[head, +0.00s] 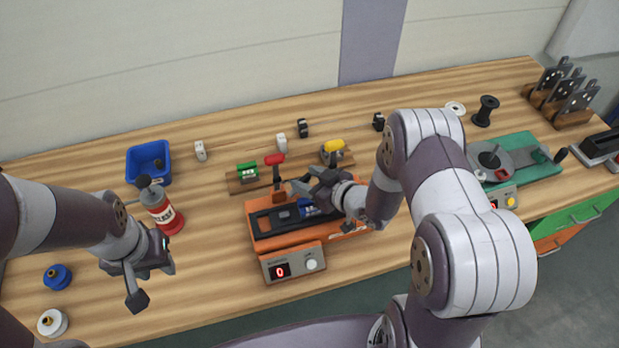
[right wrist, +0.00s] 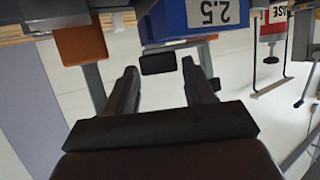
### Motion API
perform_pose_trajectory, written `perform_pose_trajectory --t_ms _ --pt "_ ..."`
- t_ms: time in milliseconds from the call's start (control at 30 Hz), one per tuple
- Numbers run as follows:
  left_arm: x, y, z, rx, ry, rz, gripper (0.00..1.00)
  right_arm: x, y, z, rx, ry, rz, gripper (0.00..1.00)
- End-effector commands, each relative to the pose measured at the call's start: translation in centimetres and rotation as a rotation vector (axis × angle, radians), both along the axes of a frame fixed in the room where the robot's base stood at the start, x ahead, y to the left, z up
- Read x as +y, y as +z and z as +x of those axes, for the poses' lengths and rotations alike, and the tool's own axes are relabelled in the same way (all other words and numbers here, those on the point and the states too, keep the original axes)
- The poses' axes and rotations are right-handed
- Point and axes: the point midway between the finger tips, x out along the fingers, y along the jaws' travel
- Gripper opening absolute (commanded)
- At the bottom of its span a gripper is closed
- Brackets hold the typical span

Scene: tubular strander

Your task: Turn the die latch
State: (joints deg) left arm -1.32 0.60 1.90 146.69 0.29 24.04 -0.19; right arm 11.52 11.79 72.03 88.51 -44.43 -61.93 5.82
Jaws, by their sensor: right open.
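The orange machine (head: 258,244) with a black bed stands mid-table. A blue die block (head: 308,208) sits on it, and in the right wrist view the blue block (right wrist: 215,13) is marked 2.5. My left gripper (head: 152,284) is open and empty over the front left of the table.
A control box (head: 293,264) reading 0 is in front. A red spray bottle (head: 165,215) and blue bin (head: 133,164) are left. A green machine (head: 530,140) stands right.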

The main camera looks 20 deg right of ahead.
Motion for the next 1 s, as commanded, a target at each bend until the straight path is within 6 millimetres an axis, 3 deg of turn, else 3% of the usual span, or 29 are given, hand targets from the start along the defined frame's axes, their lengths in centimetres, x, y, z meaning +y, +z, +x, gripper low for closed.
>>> perform_pose_trajectory --t_ms 100,133,233,267,567,1000 --pt "0.0 -0.02 0.0 0.0 0.0 0.0 0.38 -0.01 -0.01 -0.01 0.0 0.0 0.0 0.53" --pt "0.0 -0.02 0.01 0.0 0.0 0.0 0.38 -0.01 -0.01 -0.01 0.0 0.0 0.0 0.47" --pt "0.0 -0.02 0.01 0.0 0.0 0.0 0.38 -0.01 0.0 -0.02 0.0 0.0 0.0 0.14" --pt "0.0 -0.02 0.01 0.0 0.0 0.0 0.38 -0.01 0.0 -0.02 0.0 0.0 0.0 0.12" --pt "0.0 -0.1 0.01 0.0 0.0 0.0 0.38 0.1 -0.03 -0.12 0.001 -0.036 0.0 0.12" --pt "0.0 -0.84 0.01 0.0 0.0 0.0 0.38 0.6 -0.12 -0.31 0.001 -0.307 0.0 0.12"
